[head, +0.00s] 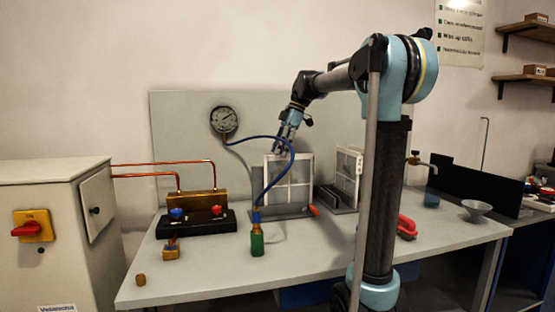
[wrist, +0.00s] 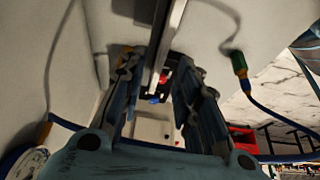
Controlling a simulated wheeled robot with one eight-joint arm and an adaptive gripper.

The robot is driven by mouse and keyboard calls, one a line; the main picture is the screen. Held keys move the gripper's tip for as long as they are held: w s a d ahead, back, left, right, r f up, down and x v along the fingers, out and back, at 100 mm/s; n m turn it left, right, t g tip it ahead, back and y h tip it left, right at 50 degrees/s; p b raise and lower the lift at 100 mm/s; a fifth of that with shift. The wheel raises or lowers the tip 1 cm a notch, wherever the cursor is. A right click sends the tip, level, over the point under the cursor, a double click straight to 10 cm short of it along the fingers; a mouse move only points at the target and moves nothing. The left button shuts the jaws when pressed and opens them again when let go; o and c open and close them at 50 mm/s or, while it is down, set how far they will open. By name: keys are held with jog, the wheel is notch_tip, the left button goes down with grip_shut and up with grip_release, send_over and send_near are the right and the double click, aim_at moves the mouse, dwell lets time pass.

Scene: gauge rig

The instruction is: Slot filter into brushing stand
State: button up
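A white framed panel with cross bars, apparently the filter (head: 308,168), stands upright in the middle of the bench. A low grey base (head: 282,213) is at its foot; I cannot tell whether the panel is seated in it. My gripper (head: 285,147) is at the panel's upper edge. In the wrist view my gripper (wrist: 158,62) has its fingers apart, with a pale bar (wrist: 170,40) running between them and a visible gap on the left. A second white frame (head: 338,170) stands upright to the right on a grey base (head: 335,199); I cannot tell which base is the brushing stand.
A blue hose (head: 292,158) loops past my gripper from the gauge (head: 224,119) to a green-and-brass fitting (head: 257,240). A brass manifold (head: 196,202) stands left. A red clamp-like object (head: 407,226) and a grey funnel (head: 476,208) are right. The front bench (head: 205,280) is mostly clear.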

jog(key=v, duration=0.7)
jog(key=shift+d+r, duration=0.25)
jog(key=shift+r, duration=0.15)
jog(key=shift+w, duration=0.1)
